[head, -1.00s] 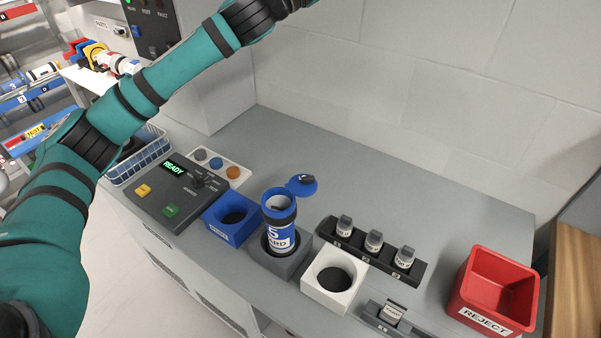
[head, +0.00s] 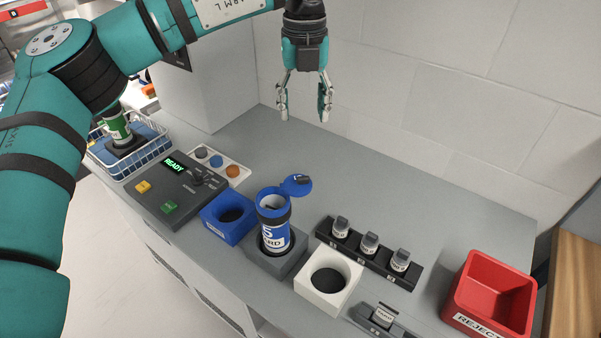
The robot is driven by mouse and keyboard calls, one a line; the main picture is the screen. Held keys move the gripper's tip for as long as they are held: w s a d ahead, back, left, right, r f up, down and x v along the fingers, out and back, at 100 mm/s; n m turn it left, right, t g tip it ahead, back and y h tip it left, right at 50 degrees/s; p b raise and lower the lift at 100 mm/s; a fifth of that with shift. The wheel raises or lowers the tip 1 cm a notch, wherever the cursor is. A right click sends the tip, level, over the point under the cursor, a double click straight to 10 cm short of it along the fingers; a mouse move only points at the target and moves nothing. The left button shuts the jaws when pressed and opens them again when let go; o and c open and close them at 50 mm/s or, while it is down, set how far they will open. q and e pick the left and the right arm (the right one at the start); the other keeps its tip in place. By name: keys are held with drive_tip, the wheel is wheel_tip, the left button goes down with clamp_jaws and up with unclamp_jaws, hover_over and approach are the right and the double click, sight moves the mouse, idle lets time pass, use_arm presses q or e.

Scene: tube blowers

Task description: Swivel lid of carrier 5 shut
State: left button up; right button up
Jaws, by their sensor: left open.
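Carrier 5 (head: 275,238) is a blue tube with a white label showing a 5. It stands upright in a dark grey holder (head: 256,259) on the counter. Its round blue lid (head: 296,185) is swung out to the side, behind and right of the mouth, so the carrier's top is open. Something pale shows inside the mouth. My left gripper (head: 304,116) is open and empty, pointing down above the back of the counter, higher than the lid and apart from it. My right gripper is not in view.
A blue holder (head: 220,234) and a white holder (head: 307,294) flank the carrier. A black rack (head: 388,266) with several small vials stands right. A red reject bin (head: 461,296), control panel (head: 150,205) and wire basket (head: 100,166) are around. The counter's back is clear.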

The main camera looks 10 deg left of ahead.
sight(303, 177)
use_arm(q)
wheel_tip(303, 177, down, 16)
drive_tip(key=p, duration=0.6)
drive_tip(key=shift+f, duration=0.6)
clamp_jaws()
